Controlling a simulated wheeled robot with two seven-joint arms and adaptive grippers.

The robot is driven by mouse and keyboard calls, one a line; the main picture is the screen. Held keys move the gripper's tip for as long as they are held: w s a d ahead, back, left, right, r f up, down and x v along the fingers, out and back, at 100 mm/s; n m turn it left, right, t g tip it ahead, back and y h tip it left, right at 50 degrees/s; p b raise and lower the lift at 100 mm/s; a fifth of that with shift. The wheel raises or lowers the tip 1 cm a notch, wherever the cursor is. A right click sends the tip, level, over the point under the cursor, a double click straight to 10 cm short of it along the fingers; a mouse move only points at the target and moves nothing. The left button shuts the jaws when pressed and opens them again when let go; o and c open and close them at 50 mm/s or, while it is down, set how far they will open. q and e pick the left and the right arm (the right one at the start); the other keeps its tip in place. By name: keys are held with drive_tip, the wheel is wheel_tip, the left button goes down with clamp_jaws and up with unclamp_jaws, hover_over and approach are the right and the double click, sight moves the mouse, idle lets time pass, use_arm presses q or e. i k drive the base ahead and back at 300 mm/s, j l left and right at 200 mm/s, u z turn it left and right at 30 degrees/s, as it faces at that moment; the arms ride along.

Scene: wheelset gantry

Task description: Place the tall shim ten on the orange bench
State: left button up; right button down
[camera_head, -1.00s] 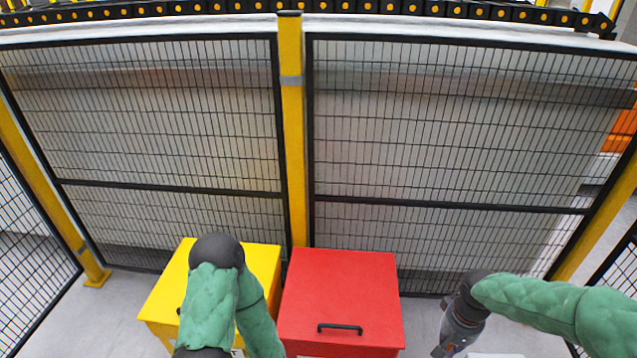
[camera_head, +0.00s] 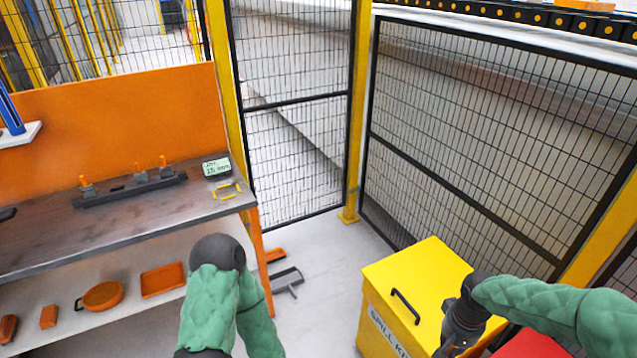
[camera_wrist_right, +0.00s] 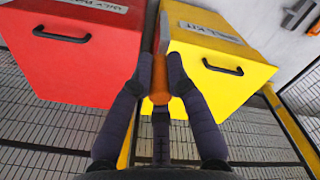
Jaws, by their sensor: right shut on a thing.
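The orange bench (camera_head: 215,206) stands at the left of the head view, with an orange back panel (camera_head: 120,115) and a dark worktop. My right gripper (camera_wrist_right: 160,80) is shut on an orange part that looks like the handle of the tall shim ten (camera_wrist_right: 160,92); no number on it is readable. In the head view my right gripper (camera_head: 455,335) is beside the yellow bin, well right of the bench, and the held piece cannot be made out. My left arm shows in front of the bench, but its gripper is out of view.
The worktop holds a dark rack (camera_head: 130,190) with several orange-topped pieces, a small display (camera_head: 215,166) and a yellow corner-marked frame (camera_head: 227,191). Orange trays lie on the shelf below. A yellow bin (camera_head: 410,290), a red bin (camera_head: 530,345) and mesh fencing (camera_head: 480,140) stand to the right.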

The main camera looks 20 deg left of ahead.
sight(159, 199)
drive_tip(key=i+j+u, duration=0.1)
drive_tip(key=u, duration=0.35)
drive_tip(key=i+j+u, duration=0.1)
drive_tip(key=u, duration=0.4)
drive_tip(key=i+u, duration=0.15)
drive_tip(key=u, duration=0.3)
drive_tip(key=i+u, duration=0.15)
drive_tip(key=u, duration=0.3)
